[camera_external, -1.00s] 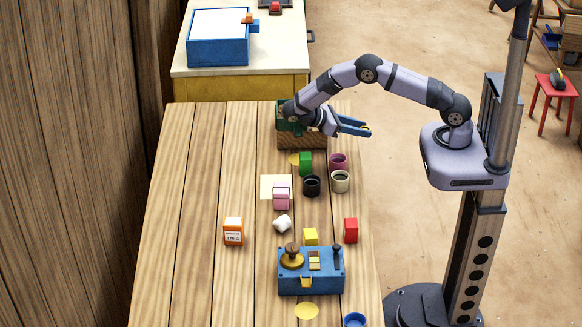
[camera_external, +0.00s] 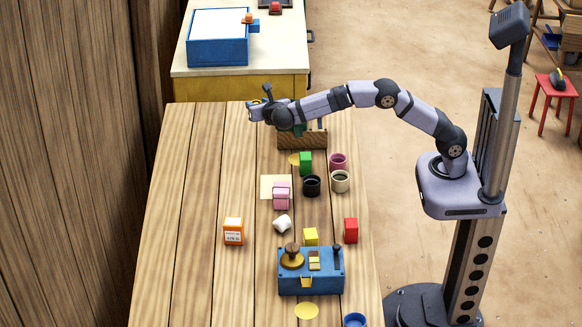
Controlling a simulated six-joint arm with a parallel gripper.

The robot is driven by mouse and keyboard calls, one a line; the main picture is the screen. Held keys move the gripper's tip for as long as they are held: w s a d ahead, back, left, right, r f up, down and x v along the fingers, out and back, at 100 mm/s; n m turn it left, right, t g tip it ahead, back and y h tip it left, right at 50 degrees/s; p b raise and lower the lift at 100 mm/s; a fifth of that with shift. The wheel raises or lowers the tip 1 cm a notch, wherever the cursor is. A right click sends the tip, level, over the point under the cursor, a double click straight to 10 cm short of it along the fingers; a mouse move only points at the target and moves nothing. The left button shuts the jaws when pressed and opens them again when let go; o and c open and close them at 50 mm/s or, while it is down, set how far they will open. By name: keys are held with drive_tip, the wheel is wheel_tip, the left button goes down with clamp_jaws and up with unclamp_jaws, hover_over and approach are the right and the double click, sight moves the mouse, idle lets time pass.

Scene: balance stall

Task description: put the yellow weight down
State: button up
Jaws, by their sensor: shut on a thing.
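My gripper (camera_external: 252,109) is at the end of the outstretched arm, over the far left part of the table (camera_external: 190,200). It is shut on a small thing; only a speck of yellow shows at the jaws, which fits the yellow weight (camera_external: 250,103). Most of it is hidden by the jaws and it is very small here. The gripper appears to be above the boards, left of the brown wooden crate (camera_external: 302,140); the exact height cannot be told.
Pink (camera_external: 281,198), green (camera_external: 305,163) and red (camera_external: 351,230) blocks, several cups including a black one (camera_external: 312,186), and an orange-white labelled block (camera_external: 233,232) stand on the table. The table's left side is clear.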

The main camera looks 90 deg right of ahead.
sight(242, 164)
drive_tip(key=w+a+f+n+t+y+b, duration=0.3)
drive_tip(key=w+a+f+n+t+b, duration=0.2)
drive_tip(key=w+a+f+b, duration=0.15)
drive_tip(key=shift+s+a+f+b, duration=0.2)
drive_tip(key=shift+f+b, duration=0.25)
drive_tip(key=shift+f, duration=1.85)
drive_tip(key=shift+s+a+f+b, duration=0.15)
drive_tip(key=shift+f+b, duration=0.3)
drive_tip(key=shift+f, duration=1.85)
drive_tip(key=shift+d, duration=0.1)
drive_tip(key=o, duration=1.2)
drive_tip(key=shift+f, duration=0.1)
drive_tip(key=v, duration=1.2)
